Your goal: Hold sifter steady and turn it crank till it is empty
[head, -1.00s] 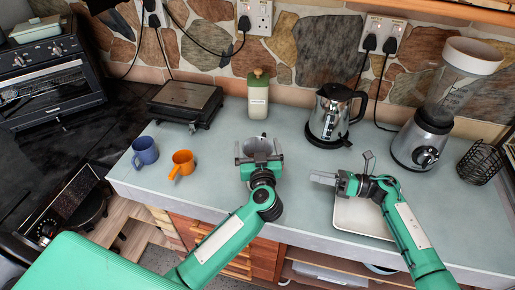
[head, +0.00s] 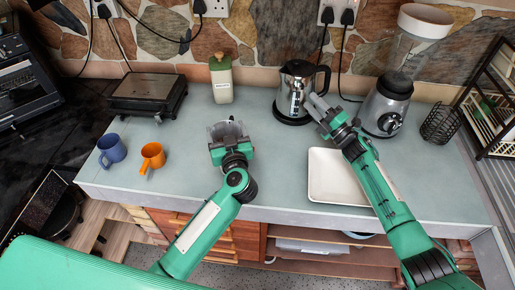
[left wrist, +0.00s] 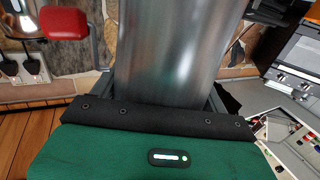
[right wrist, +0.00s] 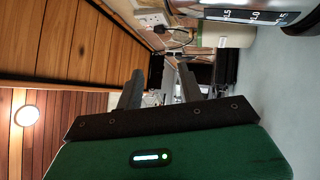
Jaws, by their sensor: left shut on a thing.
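The sifter (head: 229,129) is a shiny metal cylinder. It fills the middle of the left wrist view (left wrist: 180,50), where its red crank knob (left wrist: 63,23) shows at the upper left on a grey rod. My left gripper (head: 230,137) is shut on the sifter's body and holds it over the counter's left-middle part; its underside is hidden. My right gripper (head: 316,105) is well to the right of the sifter, in front of the kettle. Its two fingers stand apart with nothing between them in the right wrist view (right wrist: 160,80).
A kettle (head: 293,98) stands close behind my right gripper, with a blender (head: 386,108) to its right. A white tray (head: 335,178) lies below my right arm. A green canister (head: 221,82), a grill (head: 147,93), a blue mug (head: 112,150) and an orange mug (head: 152,155) stand further left.

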